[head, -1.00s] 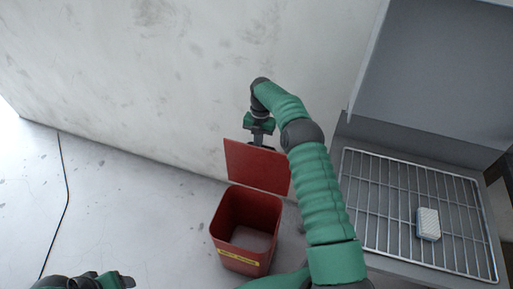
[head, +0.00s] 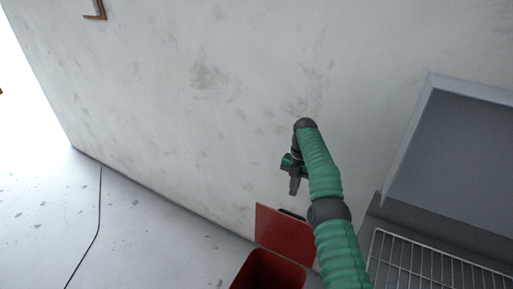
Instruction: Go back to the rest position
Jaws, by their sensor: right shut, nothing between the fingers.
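My right gripper (head: 294,184) is at the end of my green right arm, which reaches up from the bottom right. It is shut and empty, in front of the wall. In the picture it is just above the raised red lid (head: 282,232) of the red bin (head: 262,268), with a small gap between. The bin stands on the floor by the wall and its lower part is cut off by the bottom edge. My left gripper is out of view.
A wire rack (head: 425,266) lies on a grey surface at the bottom right, below a grey box-like hood (head: 465,160). The pale wall (head: 230,110) fills the middle. The floor at left looks clear.

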